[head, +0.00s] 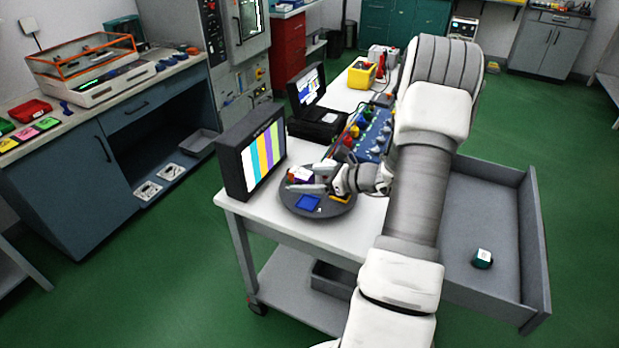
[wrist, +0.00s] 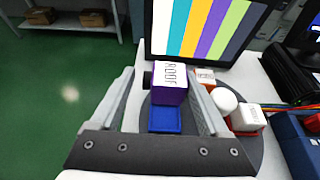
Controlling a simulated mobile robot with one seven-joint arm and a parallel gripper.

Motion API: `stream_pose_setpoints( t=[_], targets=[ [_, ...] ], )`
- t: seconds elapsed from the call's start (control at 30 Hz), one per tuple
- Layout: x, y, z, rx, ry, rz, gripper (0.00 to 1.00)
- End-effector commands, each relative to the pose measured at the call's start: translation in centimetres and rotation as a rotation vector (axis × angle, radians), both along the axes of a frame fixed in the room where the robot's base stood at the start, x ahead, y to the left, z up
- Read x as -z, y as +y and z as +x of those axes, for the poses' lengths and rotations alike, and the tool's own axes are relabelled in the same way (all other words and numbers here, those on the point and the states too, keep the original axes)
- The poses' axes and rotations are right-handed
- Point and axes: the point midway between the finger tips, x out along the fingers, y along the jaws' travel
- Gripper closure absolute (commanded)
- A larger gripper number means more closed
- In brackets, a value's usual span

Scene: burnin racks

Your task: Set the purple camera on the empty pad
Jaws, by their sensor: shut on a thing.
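The purple camera (wrist: 171,96), a small block with a white lettered top, is between the fingertips of my gripper (wrist: 168,88) in the wrist view. A bare blue pad (head: 308,202) lies on the turntable, nearer the front edge. In the wrist view the blue pad (wrist: 165,121) shows just below the camera. Whether the camera's underside touches anything is hidden.
Red blocks with white tops (wrist: 248,118) and a white dome (wrist: 224,100) stand right of the camera on the turntable. A colour-bar monitor (head: 255,155) stands close behind. A blue box with coloured parts (head: 373,135) is farther back. An open drawer (head: 500,222) holds a teal block (head: 482,259).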

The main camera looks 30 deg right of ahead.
Motion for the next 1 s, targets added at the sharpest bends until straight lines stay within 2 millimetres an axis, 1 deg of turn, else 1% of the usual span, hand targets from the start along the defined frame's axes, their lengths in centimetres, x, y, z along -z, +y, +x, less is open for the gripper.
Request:
stream_pose_setpoints(
  t=[0.03, 0.13, 0.37, 0.73, 0.87, 1.0],
  targets=[
    [-0.1, -0.6, -0.2, 0.001, -0.002, -0.001, 0.81],
    [0.0, -1.0, -0.3, 0.0, 0.0, 0.001, 0.81],
    [1.2, -1.0, -0.3, -0.001, 0.0, 0.002, 0.81],
    [4.6, -0.9, -0.3, -0.001, -0.001, 0.001, 0.81],
    [5.2, -0.9, -0.3, -0.001, -0.001, 0.001, 0.81],
    [5.3, -0.9, -0.3, -0.001, -0.001, 0.0, 0.81]
  ],
)
